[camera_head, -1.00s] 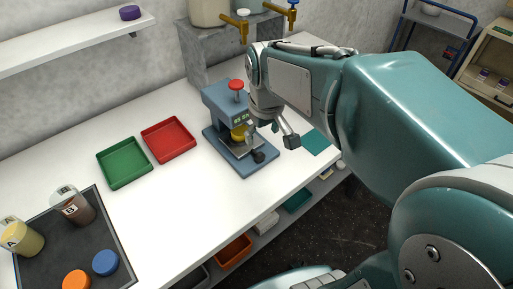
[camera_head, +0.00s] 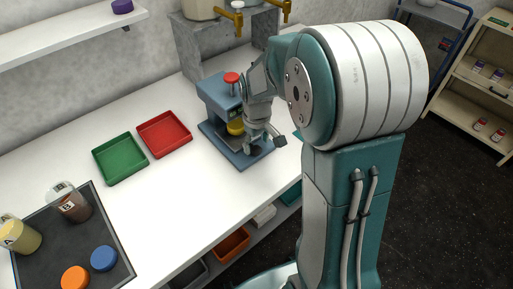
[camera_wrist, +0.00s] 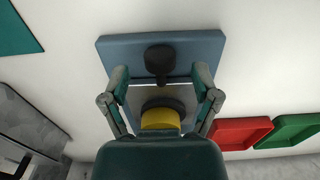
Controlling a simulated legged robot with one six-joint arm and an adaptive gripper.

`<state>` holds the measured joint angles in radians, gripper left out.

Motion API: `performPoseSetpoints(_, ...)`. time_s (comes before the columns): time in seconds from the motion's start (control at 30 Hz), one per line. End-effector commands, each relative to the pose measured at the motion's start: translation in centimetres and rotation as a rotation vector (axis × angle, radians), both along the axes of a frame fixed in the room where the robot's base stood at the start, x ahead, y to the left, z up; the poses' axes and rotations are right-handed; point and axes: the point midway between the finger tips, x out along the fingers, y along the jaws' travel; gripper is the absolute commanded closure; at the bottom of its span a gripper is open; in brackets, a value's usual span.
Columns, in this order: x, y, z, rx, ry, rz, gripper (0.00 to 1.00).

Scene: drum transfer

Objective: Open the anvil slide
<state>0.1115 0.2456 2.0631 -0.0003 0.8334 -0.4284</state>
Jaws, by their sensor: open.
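The blue-grey press (camera_head: 216,96) stands on the white bench with a red knob (camera_head: 231,77) on top and a yellow part (camera_head: 235,127) under its head. A black knob (camera_wrist: 159,60) of the anvil slide projects towards the front edge of the press base (camera_wrist: 200,46). The slide's plate is mostly hidden behind my gripper and the yellow part (camera_wrist: 160,118). My gripper (camera_wrist: 160,76) is open above the base, one finger on each side of the knob's stem, with visible gaps. In the head view my gripper (camera_head: 266,143) partly covers the slide.
Red (camera_head: 165,134) and green (camera_head: 120,158) trays sit left of the press. A dark mat (camera_head: 48,257) holds jars and orange and blue lids at the front left. A grey stand (camera_head: 192,50) with brass taps stands behind. A teal patch (camera_wrist: 18,34) lies beside the press.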

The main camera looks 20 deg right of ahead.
Motion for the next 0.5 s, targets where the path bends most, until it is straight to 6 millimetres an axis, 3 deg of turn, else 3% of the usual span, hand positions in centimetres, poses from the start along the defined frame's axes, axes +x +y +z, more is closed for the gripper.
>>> performPoseSetpoints(0.2, 0.0, 0.0, -2.2, 0.0, 0.001, 0.0, 0.21)
performPoseSetpoints(0.5, 0.0, 0.0, -2.4, 0.0, 0.0, 0.0, 0.21)
